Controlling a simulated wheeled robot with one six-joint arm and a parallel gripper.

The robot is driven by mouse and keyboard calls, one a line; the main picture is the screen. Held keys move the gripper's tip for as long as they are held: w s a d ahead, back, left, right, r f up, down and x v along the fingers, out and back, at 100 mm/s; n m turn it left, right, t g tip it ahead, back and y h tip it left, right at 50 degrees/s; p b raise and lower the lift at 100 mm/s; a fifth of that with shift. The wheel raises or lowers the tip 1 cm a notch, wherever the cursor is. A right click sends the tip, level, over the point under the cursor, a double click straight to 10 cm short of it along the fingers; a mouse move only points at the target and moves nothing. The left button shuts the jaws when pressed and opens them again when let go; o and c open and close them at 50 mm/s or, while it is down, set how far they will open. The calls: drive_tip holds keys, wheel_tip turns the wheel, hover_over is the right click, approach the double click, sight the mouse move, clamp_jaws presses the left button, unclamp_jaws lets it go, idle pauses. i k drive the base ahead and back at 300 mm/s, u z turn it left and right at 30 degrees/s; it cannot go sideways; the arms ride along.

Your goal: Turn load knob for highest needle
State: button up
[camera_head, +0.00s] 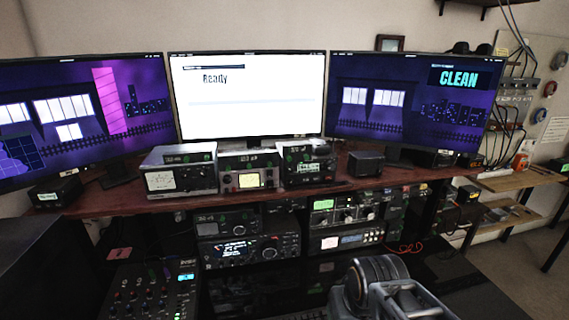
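Labels are too small to read, so I cannot tell which knob is the load knob. A radio unit (342,212) on the lower shelf has a green-lit panel and several round dark knobs. Above, on the red-brown desk, a box with a white meter face (161,181) stands at the left. Beside it is a box with a lit yellowish meter (250,180). The needles are too small to read. A grey and black part of my arm rises at the bottom, right of centre, well in front of the rack. No gripper fingertips can be made out.
Three monitors stand behind; the middle one (248,95) reads "Ready", the right one (407,98) "CLEAN". More radios (250,250) fill the lower shelf. A mixer (150,292) is at bottom left. A side shelf (510,182) and hanging cables are at the right.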

sight(369, 212)
drive_tip(key=z, duration=0.2)
drive_tip(key=k, duration=0.9)
drive_tip(key=z, duration=0.1)
drive_tip(key=i, duration=0.45)
